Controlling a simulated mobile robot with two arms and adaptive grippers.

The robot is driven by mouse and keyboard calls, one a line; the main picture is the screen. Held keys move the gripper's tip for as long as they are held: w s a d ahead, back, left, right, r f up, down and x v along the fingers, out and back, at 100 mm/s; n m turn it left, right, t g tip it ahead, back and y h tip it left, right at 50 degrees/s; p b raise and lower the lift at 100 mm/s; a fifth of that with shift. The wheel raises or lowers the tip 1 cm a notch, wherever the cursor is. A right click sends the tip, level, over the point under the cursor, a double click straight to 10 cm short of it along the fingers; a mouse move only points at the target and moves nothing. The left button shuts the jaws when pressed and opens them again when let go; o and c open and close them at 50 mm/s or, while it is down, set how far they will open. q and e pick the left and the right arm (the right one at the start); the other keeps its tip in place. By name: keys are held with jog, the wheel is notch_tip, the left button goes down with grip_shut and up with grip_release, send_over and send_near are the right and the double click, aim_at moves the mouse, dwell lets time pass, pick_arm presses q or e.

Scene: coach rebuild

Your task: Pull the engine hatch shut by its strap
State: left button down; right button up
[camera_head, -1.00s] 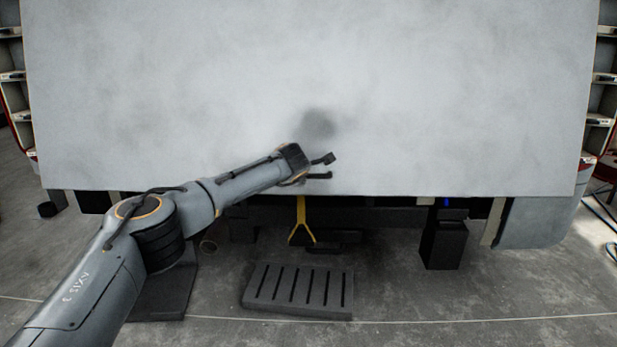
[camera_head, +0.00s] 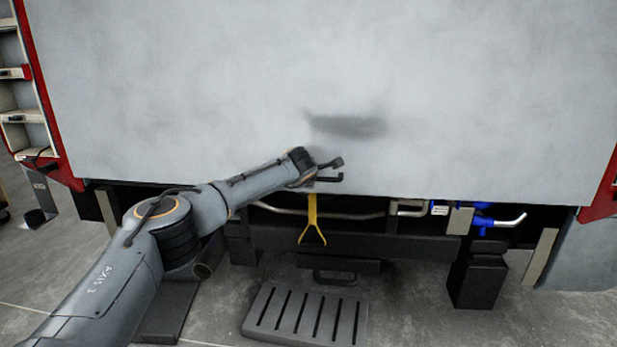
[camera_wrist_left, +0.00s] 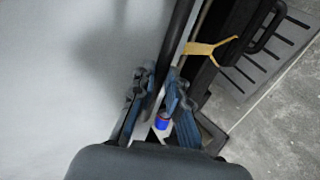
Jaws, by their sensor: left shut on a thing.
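The engine hatch (camera_head: 220,80) is a large pale grey panel filling the upper head view; its face also fills the left of the left wrist view (camera_wrist_left: 60,70). A yellow strap (camera_head: 312,212) with a forked lower end hangs below the hatch's bottom edge; it also shows beyond my fingers in the left wrist view (camera_wrist_left: 202,48). My left gripper (camera_head: 333,170) is at that bottom edge, just above and right of the strap's top. My right gripper is out of view.
Below the hatch, pipes with blue fittings (camera_head: 483,220) and a dark bumper (camera_head: 400,246) show in the open gap. A black block (camera_head: 476,280) hangs at the right. A slotted dark grey step (camera_head: 305,315) is on the floor in front.

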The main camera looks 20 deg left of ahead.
pick_arm(q)
jog(key=shift+f, duration=0.35)
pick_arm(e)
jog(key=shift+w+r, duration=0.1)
pick_arm(q)
jog(key=c, duration=1.6)
grip_release()
jog(key=shift+o, duration=1.3)
jog(key=shift+w+f, duration=0.35)
jog(key=shift+w, duration=0.05)
jog(key=shift+w+f, duration=0.2)
jog(key=shift+w, duration=0.1)
jog(key=v, duration=1.2)
jog(key=shift+r, duration=0.35)
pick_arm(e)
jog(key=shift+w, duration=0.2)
pick_arm(q)
jog(key=shift+s, duration=0.1)
